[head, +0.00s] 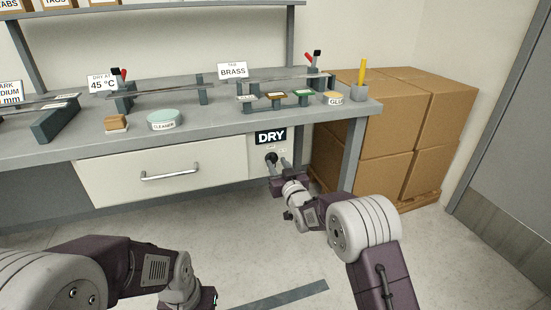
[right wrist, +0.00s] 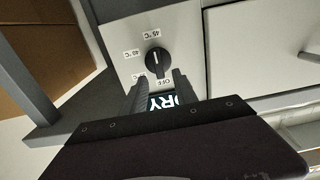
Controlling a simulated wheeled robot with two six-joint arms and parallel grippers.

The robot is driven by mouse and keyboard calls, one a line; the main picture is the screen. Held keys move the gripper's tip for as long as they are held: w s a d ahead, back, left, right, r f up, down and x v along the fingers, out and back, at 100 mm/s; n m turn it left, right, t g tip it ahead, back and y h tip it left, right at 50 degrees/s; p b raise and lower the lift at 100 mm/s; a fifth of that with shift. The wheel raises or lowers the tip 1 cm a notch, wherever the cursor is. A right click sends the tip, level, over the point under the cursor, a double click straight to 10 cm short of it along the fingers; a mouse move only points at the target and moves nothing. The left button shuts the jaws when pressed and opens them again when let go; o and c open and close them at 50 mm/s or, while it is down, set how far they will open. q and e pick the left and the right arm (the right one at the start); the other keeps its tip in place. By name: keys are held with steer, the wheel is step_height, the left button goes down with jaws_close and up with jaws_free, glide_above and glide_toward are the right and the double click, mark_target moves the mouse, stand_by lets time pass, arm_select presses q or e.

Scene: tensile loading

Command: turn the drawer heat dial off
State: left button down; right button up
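The black heat dial (right wrist: 157,62) sits on the pale panel beside the drawer, with a white line on its face. Temperature labels and an OFF label (right wrist: 163,83) surround it. The line runs roughly along the OFF-to-45 °C direction; I cannot tell which end is the pointer. In the head view the dial (head: 271,158) is under the DRY sign (head: 271,136). My right gripper (right wrist: 158,80) is open, its fingertips just short of the dial, one toward each side; it also shows in the head view (head: 278,164). My left arm is low at the left, its fingers out of frame.
The closed white drawer (head: 165,164) with a bar handle is left of the panel. The grey bench (head: 200,122) above holds a cleaner tin, trays and signs. Cardboard boxes (head: 430,110) stand at the right. The floor in front is mostly clear.

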mark_target(273, 160)
steer(key=shift+w+a+f, duration=0.2)
steer(key=shift+w, duration=0.3)
steer(key=shift+w+a+f, duration=0.15)
steer(key=shift+w, duration=0.35)
steer(key=shift+w+r, duration=0.15)
steer(key=shift+w, duration=0.1)
arm_select(q)
steer(key=shift+f, duration=0.65)
arm_select(e)
jaws_close()
